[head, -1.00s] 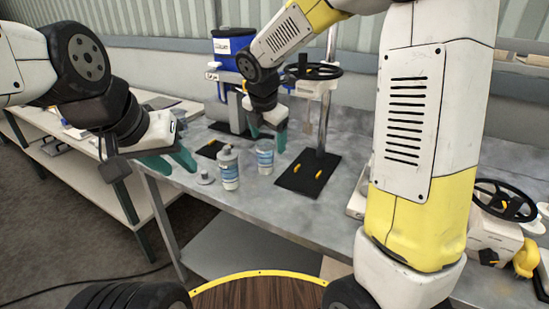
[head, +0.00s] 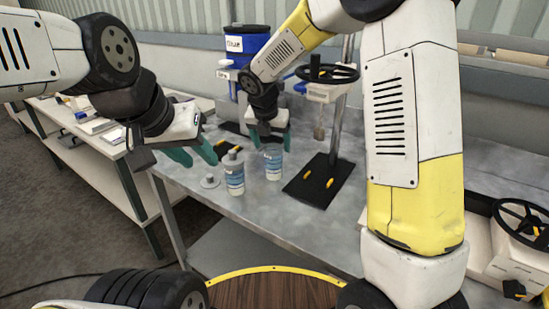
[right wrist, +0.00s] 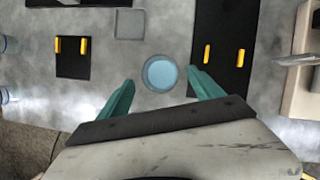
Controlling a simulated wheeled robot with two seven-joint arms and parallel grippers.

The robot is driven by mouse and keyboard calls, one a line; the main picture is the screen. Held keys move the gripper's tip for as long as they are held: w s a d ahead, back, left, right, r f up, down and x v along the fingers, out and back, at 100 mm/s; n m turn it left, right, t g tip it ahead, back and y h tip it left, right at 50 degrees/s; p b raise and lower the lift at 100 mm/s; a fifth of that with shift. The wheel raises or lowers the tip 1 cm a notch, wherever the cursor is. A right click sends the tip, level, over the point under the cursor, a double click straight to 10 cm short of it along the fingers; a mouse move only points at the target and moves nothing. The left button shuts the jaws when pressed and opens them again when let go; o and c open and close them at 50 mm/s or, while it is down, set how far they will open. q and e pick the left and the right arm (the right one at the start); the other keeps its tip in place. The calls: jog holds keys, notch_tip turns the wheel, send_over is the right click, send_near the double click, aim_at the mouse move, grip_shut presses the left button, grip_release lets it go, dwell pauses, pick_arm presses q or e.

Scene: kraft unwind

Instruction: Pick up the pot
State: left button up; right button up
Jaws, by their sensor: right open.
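The pot (head: 273,165), a small pale jar with a blue label, stands upright on the grey bench. From above in the right wrist view, the pot (right wrist: 160,73) is a round bluish disc between and slightly ahead of my right fingertips. My right gripper (head: 271,138) is open and empty above the pot, its fingers near the top; I cannot tell whether they touch it. Its two teal fingers also show in the right wrist view (right wrist: 161,80). My left gripper (head: 203,156) appears open and empty, left of a grey-capped bottle (head: 234,176).
A small grey round part (head: 210,181) lies left of the bottle. A black stand base (head: 318,182) with yellow pieces and a post is right of the pot. A blue drum (head: 250,45) stands behind. Handwheel machines are at right. The front bench is clear.

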aim_at(274, 163)
jog(key=x, duration=0.7)
jog(key=shift+w+d+f, duration=0.1)
jog(key=shift+w+f, duration=0.05)
jog(key=shift+c, duration=0.3)
jog(key=c, duration=1.5)
